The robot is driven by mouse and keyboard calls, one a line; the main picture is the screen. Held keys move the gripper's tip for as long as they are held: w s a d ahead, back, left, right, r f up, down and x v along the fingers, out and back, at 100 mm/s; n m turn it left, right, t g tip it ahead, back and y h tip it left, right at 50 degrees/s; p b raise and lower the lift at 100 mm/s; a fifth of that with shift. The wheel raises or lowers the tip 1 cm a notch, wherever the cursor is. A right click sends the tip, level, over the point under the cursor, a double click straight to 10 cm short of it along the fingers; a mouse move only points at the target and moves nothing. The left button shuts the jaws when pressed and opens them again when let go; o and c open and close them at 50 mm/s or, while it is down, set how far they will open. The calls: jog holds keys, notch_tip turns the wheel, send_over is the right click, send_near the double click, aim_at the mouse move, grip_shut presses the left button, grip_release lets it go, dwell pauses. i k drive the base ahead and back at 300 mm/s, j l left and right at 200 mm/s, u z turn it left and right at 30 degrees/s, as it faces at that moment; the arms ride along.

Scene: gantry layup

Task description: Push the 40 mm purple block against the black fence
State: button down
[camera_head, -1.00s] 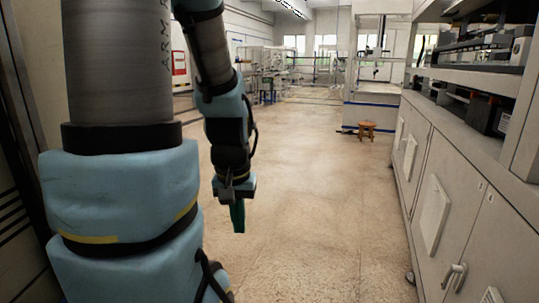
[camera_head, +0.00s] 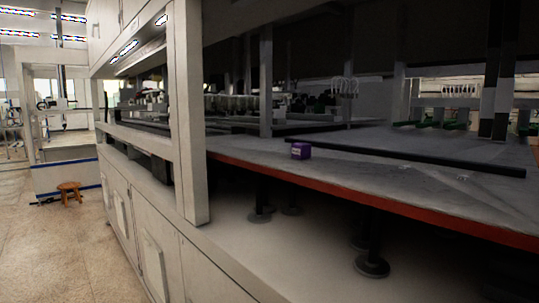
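The purple block (camera_head: 301,150) sits on the grey table top (camera_head: 345,177), a little in from its red front edge. The black fence (camera_head: 410,160) is a long low bar lying on the same table top behind and to the right of the block. From this angle the block stands near the fence's left end, and I cannot tell whether they touch. My gripper and arm are outside the current view.
A pale upright post (camera_head: 187,110) stands left of the block at the table's edge. White cabinets (camera_head: 140,215) run along the left, with open floor (camera_head: 50,240) beside them. A small wooden stool (camera_head: 70,192) stands on that floor. Dark support feet (camera_head: 372,265) show under the table.

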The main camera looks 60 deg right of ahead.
aim_at(301, 150)
jog(key=i+l, duration=0.2)
jog(key=i, duration=0.2)
jog(key=i+l+z, duration=0.15)
jog(key=i+z, duration=0.7)
jog(key=i+j, duration=0.05)
